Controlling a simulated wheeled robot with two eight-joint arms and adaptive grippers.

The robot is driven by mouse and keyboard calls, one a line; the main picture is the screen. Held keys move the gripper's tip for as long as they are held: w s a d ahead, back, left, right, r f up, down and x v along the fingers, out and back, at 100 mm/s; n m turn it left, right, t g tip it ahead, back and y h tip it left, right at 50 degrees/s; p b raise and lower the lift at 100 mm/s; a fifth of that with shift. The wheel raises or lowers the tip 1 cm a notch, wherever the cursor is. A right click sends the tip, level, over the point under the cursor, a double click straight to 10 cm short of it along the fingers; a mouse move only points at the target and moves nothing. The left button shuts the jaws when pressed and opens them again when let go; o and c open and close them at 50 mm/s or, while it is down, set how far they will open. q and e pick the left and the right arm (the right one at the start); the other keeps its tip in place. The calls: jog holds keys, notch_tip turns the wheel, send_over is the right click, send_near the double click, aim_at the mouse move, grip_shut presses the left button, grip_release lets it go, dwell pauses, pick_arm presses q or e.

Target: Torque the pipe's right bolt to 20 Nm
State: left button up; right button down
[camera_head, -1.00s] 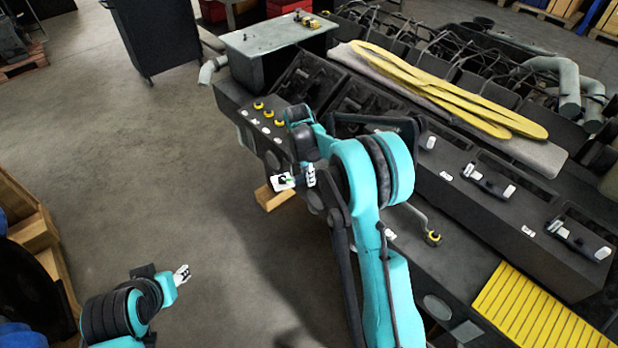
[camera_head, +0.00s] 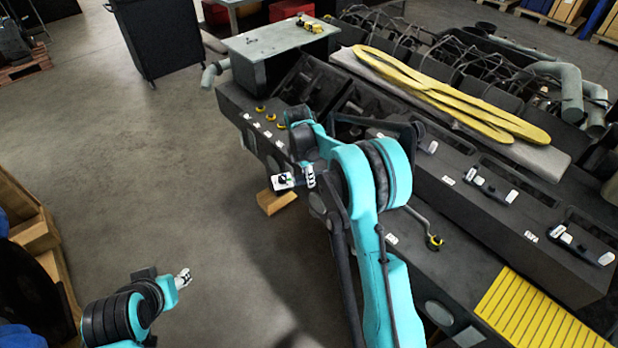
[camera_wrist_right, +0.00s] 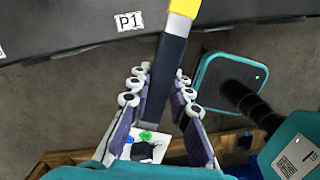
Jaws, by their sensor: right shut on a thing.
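My right gripper (camera_wrist_right: 152,95) is shut on the dark handle of a tool (camera_wrist_right: 165,75) with a yellow band, which runs out of the top of the right wrist view. A white block with a green mark (camera_wrist_right: 147,146) sits at the handle's lower end. In the head view it shows as a small white square (camera_head: 283,181) beside the right gripper's white fingers (camera_head: 310,177), over the engine's near left side. A grey pipe (camera_head: 212,73) sticks out at the engine's left end. I cannot make out which bolt is the pipe's right one. My left gripper (camera_head: 184,278) hangs over the floor, apart from everything.
Yellow straps (camera_head: 450,95) lie on the engine. Yellow knobs (camera_head: 270,117) line its left end. A wooden block (camera_head: 275,202) is beneath the right gripper.

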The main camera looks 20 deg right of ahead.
jog(key=shift+w, duration=0.25)
jog(key=shift+w+m, duration=0.25)
jog(key=shift+m, duration=0.05)
jog(key=shift+w, duration=0.15)
jog(key=shift+w+d+m, duration=0.1)
jog(key=shift+w+m, duration=0.2)
jog(key=shift+w, duration=0.15)
jog(key=shift+w+m, duration=0.3)
jog(key=shift+w+d, duration=0.1)
dwell(0.4)
jog(key=shift+w+d+m, duration=0.1)
jog(key=shift+w+m, duration=0.2)
jog(key=shift+w, duration=0.05)
